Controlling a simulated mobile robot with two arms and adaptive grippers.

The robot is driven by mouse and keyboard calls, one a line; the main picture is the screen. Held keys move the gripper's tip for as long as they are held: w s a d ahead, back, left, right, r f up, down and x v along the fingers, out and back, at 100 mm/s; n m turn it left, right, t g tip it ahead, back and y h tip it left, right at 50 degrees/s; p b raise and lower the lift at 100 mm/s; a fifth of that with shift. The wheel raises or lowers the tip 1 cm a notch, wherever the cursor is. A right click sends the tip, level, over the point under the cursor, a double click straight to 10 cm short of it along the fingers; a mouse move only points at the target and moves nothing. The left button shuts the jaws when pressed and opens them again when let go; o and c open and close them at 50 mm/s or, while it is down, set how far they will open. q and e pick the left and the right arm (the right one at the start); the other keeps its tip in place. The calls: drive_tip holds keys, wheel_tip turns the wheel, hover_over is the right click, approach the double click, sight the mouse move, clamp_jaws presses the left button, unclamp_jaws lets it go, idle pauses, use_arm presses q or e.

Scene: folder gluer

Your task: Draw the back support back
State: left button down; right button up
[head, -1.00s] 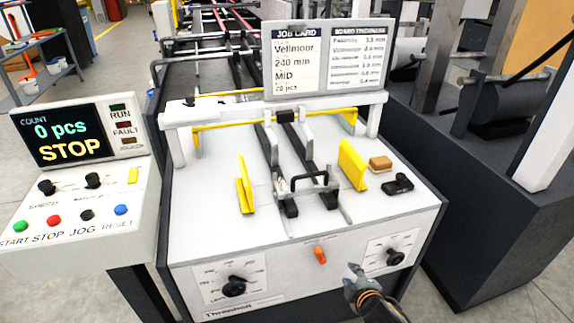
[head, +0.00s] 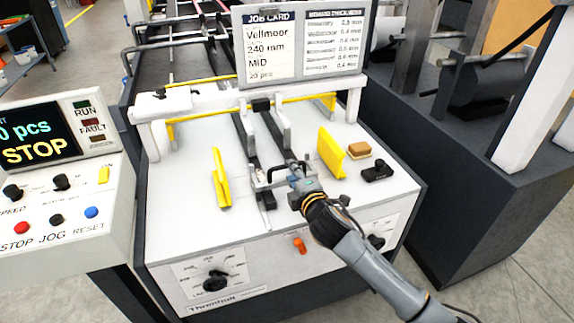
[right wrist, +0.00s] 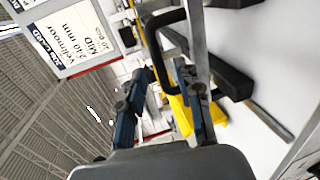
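The back support is a bracket with a black loop handle (head: 269,174) between the rails on the white machine deck. In the right wrist view the black loop handle (right wrist: 160,28) is just ahead of my fingers, with part of the loop showing between them. My right gripper (head: 295,174) is at the handle's right side, and its arm comes in from the lower right. In the right wrist view my right gripper (right wrist: 161,75) has its two fingers apart. I cannot tell whether they touch the handle. My arm hides part of the bracket. My left gripper is not in view.
Yellow side guides stand left (head: 219,180) and right (head: 331,152) of the rails. A tan block (head: 359,150) and a black device (head: 377,172) lie at the right. A job card (head: 301,45) stands behind. The control panel (head: 60,200) is at the left.

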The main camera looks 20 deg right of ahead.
drive_tip(key=shift+w+a+f, duration=0.1)
drive_tip(key=shift+w+f, duration=0.15)
drive_tip(key=shift+w, duration=0.9)
drive_tip(key=shift+w+f, duration=0.2)
drive_tip(key=shift+w, duration=0.95)
clamp_jaws()
